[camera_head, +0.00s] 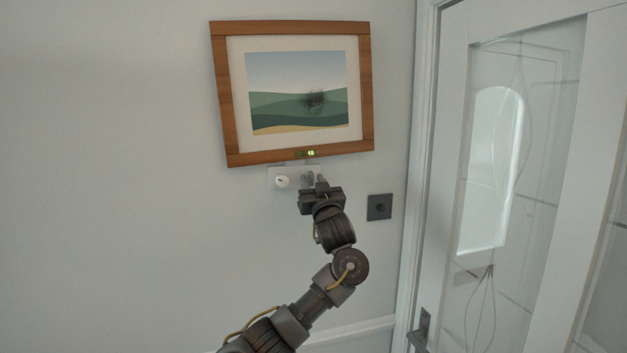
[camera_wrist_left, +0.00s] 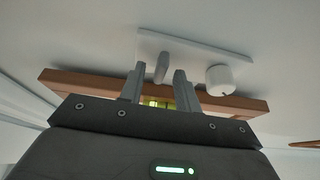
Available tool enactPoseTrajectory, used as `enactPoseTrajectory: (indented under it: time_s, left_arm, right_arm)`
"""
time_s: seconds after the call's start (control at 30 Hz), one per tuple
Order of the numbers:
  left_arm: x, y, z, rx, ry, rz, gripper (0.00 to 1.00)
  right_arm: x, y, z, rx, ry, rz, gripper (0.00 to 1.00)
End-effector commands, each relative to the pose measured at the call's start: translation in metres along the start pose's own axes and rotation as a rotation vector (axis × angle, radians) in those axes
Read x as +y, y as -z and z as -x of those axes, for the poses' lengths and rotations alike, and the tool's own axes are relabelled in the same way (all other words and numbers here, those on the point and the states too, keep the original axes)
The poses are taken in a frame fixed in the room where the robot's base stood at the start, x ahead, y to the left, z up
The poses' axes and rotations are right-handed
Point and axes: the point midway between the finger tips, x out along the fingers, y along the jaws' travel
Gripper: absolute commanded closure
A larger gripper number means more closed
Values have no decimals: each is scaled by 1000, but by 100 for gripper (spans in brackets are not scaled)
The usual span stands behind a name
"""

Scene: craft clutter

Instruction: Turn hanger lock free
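A wooden-framed landscape picture (camera_head: 218,90) hangs slightly tilted on the wall. Just below its bottom rail is a pale wall plate (camera_head: 272,173) carrying a round white knob (camera_head: 282,181) and a small grey lever, likely the hanger lock. In the left wrist view the plate (camera_wrist_left: 205,47), the lever (camera_wrist_left: 161,66) and the knob (camera_wrist_left: 220,80) show clearly. My left gripper (camera_head: 313,180) is at the plate, right of the knob. Its two fingers (camera_wrist_left: 159,72) are apart, with the lever lined up in the gap; contact cannot be told. My right gripper is out of view.
A small green level vial (camera_head: 308,153) sits on the frame's bottom rail, close above my gripper. A dark square wall fitting (camera_head: 379,207) is to the right. A white glazed door (camera_head: 455,130) stands farther right. The wall at left is bare.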

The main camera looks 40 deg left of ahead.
Motion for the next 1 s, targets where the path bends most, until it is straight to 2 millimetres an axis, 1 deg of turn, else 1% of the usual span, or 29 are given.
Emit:
enactPoseTrajectory:
  time_s: [0.13,0.17,0.4,0.57,0.73,0.87,1.0]
  left_arm:
    - [0,0,0,0,0,0,67]
    - [0,0,0,0,0,0,69]
    - [0,0,0,0,0,0,100]
    - [0,0,1,0,0,0,100]
    - [1,-2,1,-1,7,20,100]
    - [1,-4,2,-3,26,64,100]
    - [2,-5,3,-3,59,147,100]
  right_arm:
    - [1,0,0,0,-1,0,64]
    - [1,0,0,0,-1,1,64]
    - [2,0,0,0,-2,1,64]
    - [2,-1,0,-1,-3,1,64]
    - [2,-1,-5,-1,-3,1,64]
    - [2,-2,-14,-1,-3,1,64]
    - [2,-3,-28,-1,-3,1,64]
